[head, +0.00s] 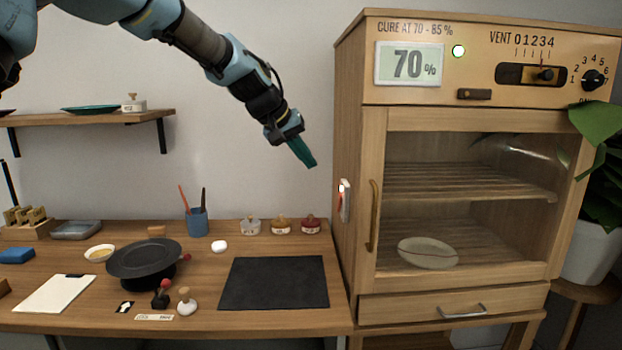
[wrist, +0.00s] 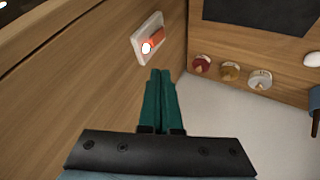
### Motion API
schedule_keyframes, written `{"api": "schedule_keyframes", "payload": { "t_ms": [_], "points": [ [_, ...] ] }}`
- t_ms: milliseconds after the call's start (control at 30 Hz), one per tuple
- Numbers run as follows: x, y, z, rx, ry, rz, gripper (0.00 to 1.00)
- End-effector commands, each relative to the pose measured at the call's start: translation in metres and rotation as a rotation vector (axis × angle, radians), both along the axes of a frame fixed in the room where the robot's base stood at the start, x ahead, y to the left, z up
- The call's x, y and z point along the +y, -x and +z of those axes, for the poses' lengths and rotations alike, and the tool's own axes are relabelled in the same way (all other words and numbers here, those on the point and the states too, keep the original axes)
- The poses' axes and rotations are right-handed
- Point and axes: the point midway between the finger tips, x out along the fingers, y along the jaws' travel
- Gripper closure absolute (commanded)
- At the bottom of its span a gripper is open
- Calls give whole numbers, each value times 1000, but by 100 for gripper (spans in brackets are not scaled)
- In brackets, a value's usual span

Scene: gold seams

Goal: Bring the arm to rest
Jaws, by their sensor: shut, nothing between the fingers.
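My gripper (head: 304,157) is raised in front of the wall, above the back of the workbench and just left of the wooden cabinet (head: 345,110). Its green fingers point down and to the right. In the wrist view the gripper (wrist: 160,72) shows two green fingers pressed together with nothing between them. The fingertips appear near a white switch plate (wrist: 148,40) with a red-orange part on the cabinet's side. That plate also shows in the head view (head: 344,203), below the gripper.
A plate (head: 428,253) with a reddish seam lies inside the cabinet behind its door. The display (head: 410,64) reads 70%. The bench holds a dark mat (head: 274,283), a black turntable (head: 144,259), small lidded jars (head: 281,226) and a blue cup (head: 197,222). A shelf (head: 85,118) is at left.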

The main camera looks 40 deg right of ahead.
Motion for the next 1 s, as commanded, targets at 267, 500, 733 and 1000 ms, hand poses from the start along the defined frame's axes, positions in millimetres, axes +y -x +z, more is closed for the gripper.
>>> {"api": "schedule_keyframes", "payload": {
  "t_ms": [267,500,733,1000],
  "points": [
    [5,2,10,1,-1,0,100],
    [5,2,10,1,-1,0,100],
    [5,2,10,1,-1,0,100],
    [77,-43,-25,-29,-98,107,100]
  ]
}}
